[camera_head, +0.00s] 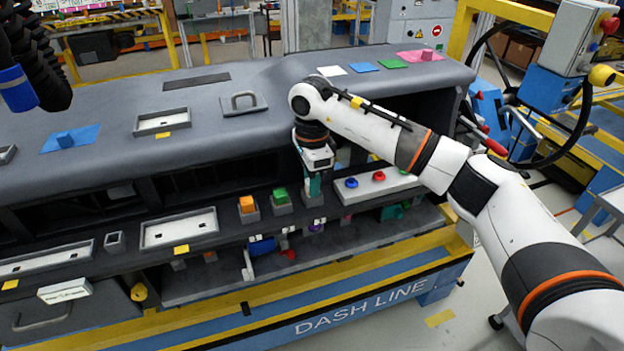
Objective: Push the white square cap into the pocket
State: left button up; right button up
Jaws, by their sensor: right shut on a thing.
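My right gripper (313,187) points down at the row of small square pockets on the dashboard's lower ledge. Its teal fingers are shut at the pocket (313,200) right of the green cap. The white square cap is hidden between the fingers or too small to make out. I cannot tell how deep it sits. A flat white square (332,71) lies bare on the dashboard top. My left gripper is not in view.
A white panel with a blue button (351,183) and a red button (379,176) is close right of the gripper. The dashboard top (240,80) overhangs the ledge behind. Shallow trays (180,229) and an empty small pocket (115,241) lie left.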

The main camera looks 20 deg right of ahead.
jog(key=shift+f, duration=0.2)
jog(key=o, duration=1)
notch_tip(320, 180, up, 12)
jog(key=shift+b, duration=1.15)
